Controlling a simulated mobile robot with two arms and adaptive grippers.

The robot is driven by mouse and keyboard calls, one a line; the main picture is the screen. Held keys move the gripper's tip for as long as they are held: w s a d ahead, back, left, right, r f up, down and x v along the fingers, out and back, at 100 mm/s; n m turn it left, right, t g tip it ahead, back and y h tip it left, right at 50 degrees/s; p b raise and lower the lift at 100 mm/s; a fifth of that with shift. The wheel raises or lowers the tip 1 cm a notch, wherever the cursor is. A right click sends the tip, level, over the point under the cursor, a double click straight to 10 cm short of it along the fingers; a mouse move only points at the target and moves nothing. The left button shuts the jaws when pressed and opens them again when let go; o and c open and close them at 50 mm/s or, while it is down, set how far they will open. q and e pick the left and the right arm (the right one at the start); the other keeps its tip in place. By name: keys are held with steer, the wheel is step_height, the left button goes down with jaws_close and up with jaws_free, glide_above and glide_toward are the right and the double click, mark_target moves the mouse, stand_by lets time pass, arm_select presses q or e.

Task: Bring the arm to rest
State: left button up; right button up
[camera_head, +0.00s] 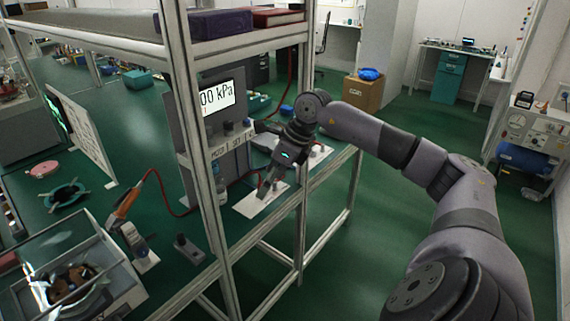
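My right arm comes in from the right edge and reaches across to the bench shelf at the centre. My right gripper (268,188) points down at the bench, just above or at a pale plate (256,202) in front of the gauge unit. Its fingers are small and dark here, and I cannot tell whether they are open or shut or touch anything. A red cable runs close by the fingers. My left arm and gripper are not in view.
A rack post (203,150) stands left of the gripper, with an upper shelf (250,38) above. A gauge display (217,97) reads "00 kPa". An orange-handled tool (127,203) and a glass-sided box (75,280) are at left. The green floor (390,240) beside the bench is clear.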

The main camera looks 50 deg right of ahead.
steer(key=shift+s+a+f, duration=0.2)
steer(key=shift+f, duration=0.05)
stand_by(0.5)
